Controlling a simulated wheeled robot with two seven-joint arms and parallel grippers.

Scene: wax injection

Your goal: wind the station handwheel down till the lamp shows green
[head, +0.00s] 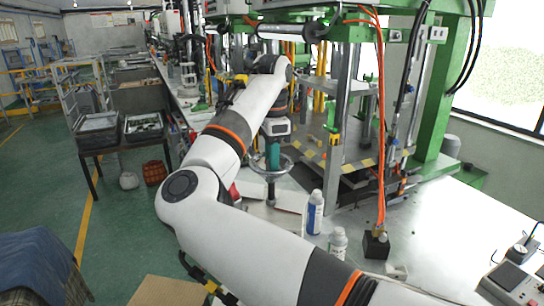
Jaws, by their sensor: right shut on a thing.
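The station handwheel (257,169) is a grey ring lying flat on a dark upright post, at the front of the green press station. My right arm reaches in from the bottom, bends at the left, and ends above the wheel. My right gripper (274,142) points down and is shut on the teal grip (274,158) at the wheel. The fingertips are small and partly hidden, so the exact contact is hard to see. I cannot make out a lamp or its colour. My left gripper is not in view.
Bottles (315,212) and (338,243) stand on the pale bench (440,225) right of the wheel. A black block with orange hoses (376,243) is close by. Green press columns (452,95) rise behind. Grey trays (98,124) stand at the left; the green floor there is open.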

